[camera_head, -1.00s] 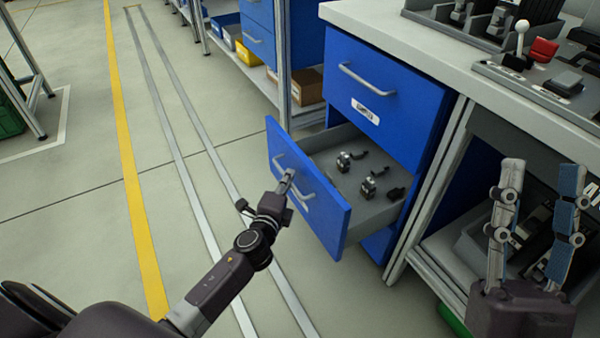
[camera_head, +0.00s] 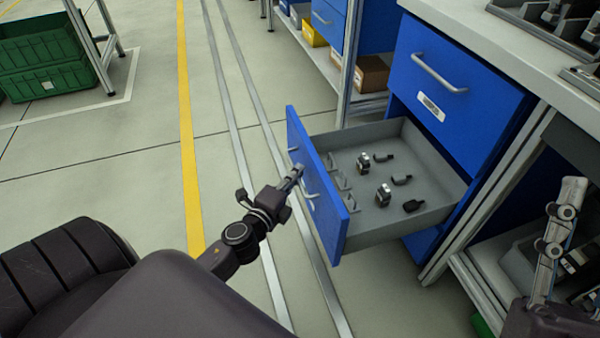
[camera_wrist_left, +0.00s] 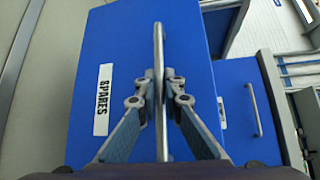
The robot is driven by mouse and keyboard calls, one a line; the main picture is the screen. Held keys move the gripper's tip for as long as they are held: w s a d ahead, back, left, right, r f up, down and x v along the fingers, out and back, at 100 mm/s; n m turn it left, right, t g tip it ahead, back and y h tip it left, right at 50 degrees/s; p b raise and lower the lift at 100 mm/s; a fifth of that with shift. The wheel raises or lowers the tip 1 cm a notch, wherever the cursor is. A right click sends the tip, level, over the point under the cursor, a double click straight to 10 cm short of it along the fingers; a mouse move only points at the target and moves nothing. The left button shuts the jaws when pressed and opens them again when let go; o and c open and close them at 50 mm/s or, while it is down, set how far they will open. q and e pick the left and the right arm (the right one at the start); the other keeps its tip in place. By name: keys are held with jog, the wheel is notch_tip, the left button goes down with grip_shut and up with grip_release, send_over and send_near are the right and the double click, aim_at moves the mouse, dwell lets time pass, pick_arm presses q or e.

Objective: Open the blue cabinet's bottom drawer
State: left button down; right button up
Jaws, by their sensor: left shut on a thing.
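The blue cabinet (camera_head: 455,95) stands at the right in the head view. Its lower drawer (camera_head: 320,185) is pulled far out, showing a grey interior with several small metal and dark parts. The drawer's front, labelled SPARES, fills much of the left wrist view (camera_wrist_left: 110,45). My left gripper (camera_head: 294,176) is shut on the drawer's bar handle (camera_wrist_left: 158,50), one finger on each side of the bar. The upper drawer is shut. My right gripper (camera_head: 572,185) is partly in view at the right edge; only one finger shows clearly, and it holds nothing that I can see.
A workbench top (camera_head: 470,35) extends right of the cabinet, with an open shelf below. A shelf unit with cardboard boxes (camera_head: 371,73) stands behind. Green crates (camera_head: 60,85) stand at far left. The floor left of the drawer is clear, with a yellow line (camera_head: 187,130).

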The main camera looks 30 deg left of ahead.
pick_arm(q)
jog(key=c, duration=2.3)
grip_release()
jog(key=shift+c, duration=0.2)
jog(key=shift+s, duration=0.1)
jog(key=s+d+r, duration=0.1)
jog(key=s, duration=1)
jog(key=shift+s+d+r, duration=0.3)
jog(key=shift+s+r, duration=0.05)
